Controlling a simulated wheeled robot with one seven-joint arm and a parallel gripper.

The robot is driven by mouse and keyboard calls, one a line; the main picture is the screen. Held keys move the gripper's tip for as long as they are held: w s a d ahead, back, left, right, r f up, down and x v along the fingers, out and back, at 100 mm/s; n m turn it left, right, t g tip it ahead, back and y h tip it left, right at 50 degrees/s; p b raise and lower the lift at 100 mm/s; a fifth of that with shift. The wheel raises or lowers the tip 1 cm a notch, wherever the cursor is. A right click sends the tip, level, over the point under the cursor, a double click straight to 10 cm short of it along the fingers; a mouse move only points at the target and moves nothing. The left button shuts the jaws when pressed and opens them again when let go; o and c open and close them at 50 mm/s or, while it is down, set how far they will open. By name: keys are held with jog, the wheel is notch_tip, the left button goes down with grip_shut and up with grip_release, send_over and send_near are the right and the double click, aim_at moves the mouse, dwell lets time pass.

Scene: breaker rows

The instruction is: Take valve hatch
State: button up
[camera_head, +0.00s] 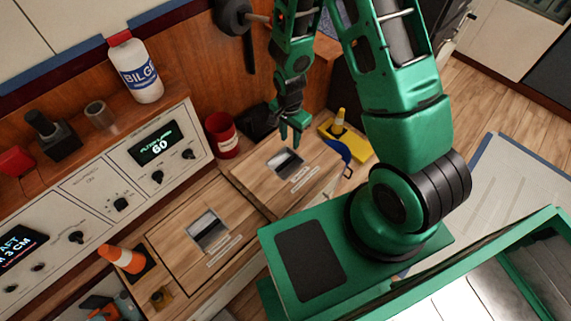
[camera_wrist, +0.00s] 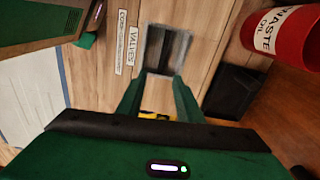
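The valve hatch (camera_head: 262,182) is a wooden panel with a recessed metal pull and a small white label, lying flat in the middle of the head view. In the wrist view, the valve hatch (camera_wrist: 108,85) has a label reading "VALVES" beside its dark recessed pull (camera_wrist: 166,48). My gripper (camera_head: 290,138) is above the far part of this hatch, pointing down. In the wrist view, the fingers of my gripper (camera_wrist: 158,92) are apart with nothing between them, near the pull. Whether they touch the hatch cannot be told.
A second wooden hatch (camera_head: 175,238) lies to the left. A red waste oil can (camera_head: 223,136) stands beyond the valve hatch. A yellow tray (camera_head: 352,143) is at its right. The instrument panel (camera_head: 100,190) and an orange cone (camera_head: 121,258) are at the left.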

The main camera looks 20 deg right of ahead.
aim_at(285, 162)
jog(key=shift+m, duration=0.4)
jog(key=f, duration=0.1)
jog(key=a+f, duration=0.1)
jog(key=f, duration=0.1)
jog(key=a+f, duration=0.1)
jog(key=shift+s+a+f, duration=0.2)
jog(key=shift+s+f, duration=0.15)
jog(key=shift+f, duration=2.35)
jog(key=shift+w+d+f, duration=0.15)
jog(key=shift+d+f, duration=0.05)
jog(key=shift+f, duration=1.1)
jog(key=shift+w+d+f, duration=0.15)
jog(key=shift+f, duration=1.15)
grip_shut()
